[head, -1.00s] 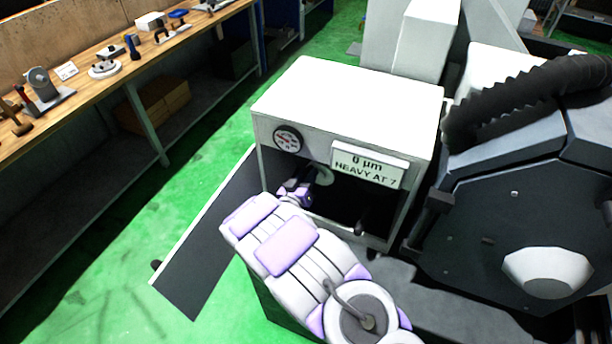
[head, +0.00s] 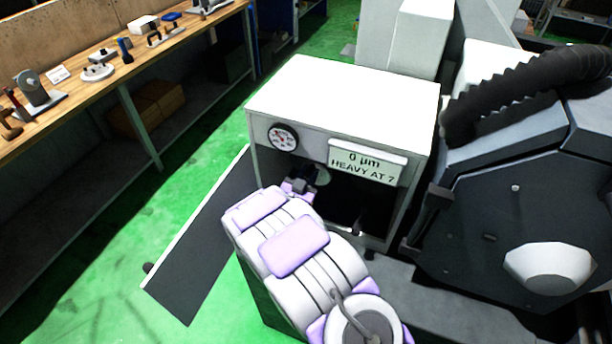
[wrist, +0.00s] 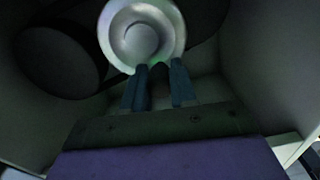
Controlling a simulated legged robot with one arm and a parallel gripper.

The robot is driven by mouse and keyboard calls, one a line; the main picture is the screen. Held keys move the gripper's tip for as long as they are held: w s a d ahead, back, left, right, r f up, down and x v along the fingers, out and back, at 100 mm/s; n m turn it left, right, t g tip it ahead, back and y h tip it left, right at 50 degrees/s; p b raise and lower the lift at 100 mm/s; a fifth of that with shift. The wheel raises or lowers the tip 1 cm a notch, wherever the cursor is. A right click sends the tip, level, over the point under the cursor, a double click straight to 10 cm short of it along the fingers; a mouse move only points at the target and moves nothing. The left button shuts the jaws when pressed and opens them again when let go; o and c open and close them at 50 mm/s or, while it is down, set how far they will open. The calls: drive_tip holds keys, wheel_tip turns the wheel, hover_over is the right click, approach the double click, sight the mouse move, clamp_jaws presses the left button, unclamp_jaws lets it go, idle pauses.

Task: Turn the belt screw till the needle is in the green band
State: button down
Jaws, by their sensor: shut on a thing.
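The white cabinet (head: 345,88) stands open at the front. A round dial gauge (head: 283,137) is on its front panel; the needle is too small to read against any green band. My gripper (head: 303,184) reaches into the opening below the gauge. In the wrist view its two fingers (wrist: 160,84) are closed around a small dark piece (wrist: 158,73), which seems to be the belt screw and is mostly hidden between them. A bright metal pulley (wrist: 141,36) sits just beyond the fingertips, with a dark round drum (wrist: 58,62) to its left.
A sign (head: 367,162) reads "0 µm HEAVY AT 7". The dark open door panel (head: 200,245) hangs at the left of the cabinet. The dark grinder housing (head: 510,215) is close on the right. A workbench (head: 112,82) with tools stands at the left, with green floor between.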

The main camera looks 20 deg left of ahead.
drive_tip(key=shift+d+f, duration=0.15)
drive_tip(key=shift+f, duration=0.1)
drive_tip(key=c, duration=0.9)
unclamp_jaws()
drive_tip(key=shift+r, duration=0.1)
drive_tip(key=shift+s+a, duration=0.2)
drive_tip(key=shift+s, duration=0.4)
drive_tip(key=s+a+p, duration=0.1)
drive_tip(key=s, duration=1.5)
